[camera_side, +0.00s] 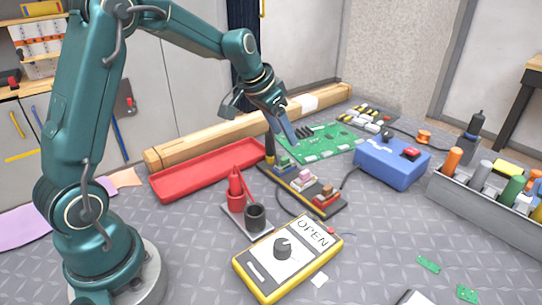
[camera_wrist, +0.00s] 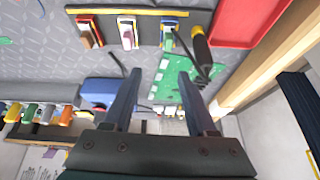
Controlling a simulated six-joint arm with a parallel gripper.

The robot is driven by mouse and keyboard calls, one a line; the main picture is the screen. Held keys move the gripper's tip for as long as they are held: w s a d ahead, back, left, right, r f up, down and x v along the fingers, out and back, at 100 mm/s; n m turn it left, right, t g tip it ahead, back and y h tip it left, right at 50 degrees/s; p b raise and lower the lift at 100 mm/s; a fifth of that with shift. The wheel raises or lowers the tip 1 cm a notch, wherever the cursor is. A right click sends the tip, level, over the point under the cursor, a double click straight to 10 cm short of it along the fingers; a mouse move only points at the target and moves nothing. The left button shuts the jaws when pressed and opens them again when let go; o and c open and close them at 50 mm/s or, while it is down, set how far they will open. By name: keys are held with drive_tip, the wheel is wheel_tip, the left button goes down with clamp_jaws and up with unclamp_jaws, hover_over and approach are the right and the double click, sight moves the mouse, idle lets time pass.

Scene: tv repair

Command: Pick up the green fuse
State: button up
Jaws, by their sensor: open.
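The green fuse (camera_side: 284,161) sits in the far end of a dark fuse rack (camera_side: 268,172), beside a pink fuse (camera_side: 301,180) and a brown-red one (camera_side: 324,196). In the wrist view the green fuse (camera_wrist: 170,36) stands at the right end of the row. There it looks partly blue. My gripper (camera_side: 291,138) is above and just behind the rack, near the green fuse and apart from it. In the wrist view my gripper (camera_wrist: 160,75) has its two fingers spread with nothing between them. The fuse lies beyond the fingertips.
A black-and-yellow handled tool (camera_side: 269,148) stands close beside the green fuse. A green circuit board (camera_side: 325,143) and a blue box (camera_side: 390,163) lie behind and right. A red tray (camera_side: 205,170) is left. A yellow meter (camera_side: 288,257) reading OPEN and a red-and-black probe holder (camera_side: 245,218) are in front.

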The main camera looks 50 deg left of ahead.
sight(283, 159)
drive_tip(key=shift+n+g, duration=0.3)
drive_tip(key=shift+g, duration=0.2)
drive_tip(key=f, duration=0.1)
drive_tip(key=a+f, duration=0.1)
drive_tip(key=f, duration=0.2)
drive_tip(key=shift+s+a, duration=0.2)
drive_tip(key=shift+a, duration=0.05)
drive_tip(key=shift+x, duration=2.35)
drive_tip(key=shift+r, duration=0.1)
clamp_jaws()
